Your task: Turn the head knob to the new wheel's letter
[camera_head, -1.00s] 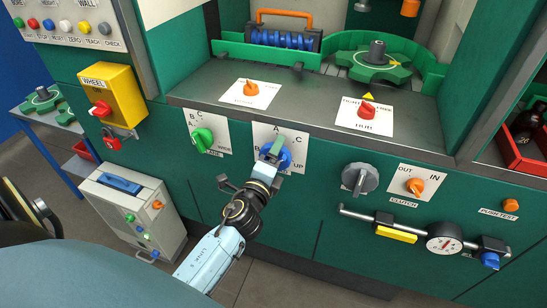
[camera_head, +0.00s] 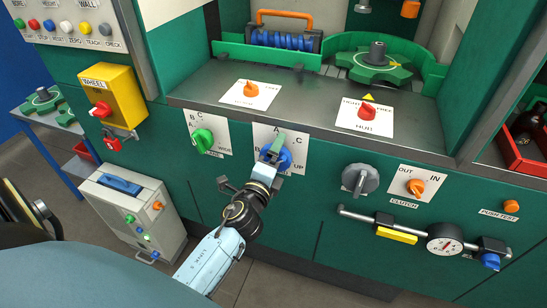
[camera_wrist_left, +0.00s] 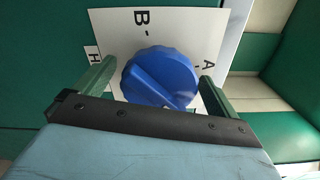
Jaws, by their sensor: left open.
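The blue head knob (camera_head: 284,158) sits on a white plate (camera_head: 302,142) lettered A, B and C on the green machine front. In the left wrist view the blue knob (camera_wrist_left: 160,78) fills the middle, with B above it and A to its right. My left gripper (camera_head: 273,150) is at the knob, and its green fingers (camera_wrist_left: 157,72) stand on either side of it, open, with small gaps. I cannot tell which letter the knob points to. A green toothed wheel (camera_head: 375,72) sits on the spindle above; I can read no letter on it. My right gripper is out of view.
To the left are a green knob (camera_head: 202,138) on another lettered plate and a yellow box (camera_head: 112,95) marked WHEEL. To the right are a grey knob (camera_head: 360,180) and an orange clutch knob (camera_head: 416,187). A metal ledge (camera_head: 310,103) runs above the head knob.

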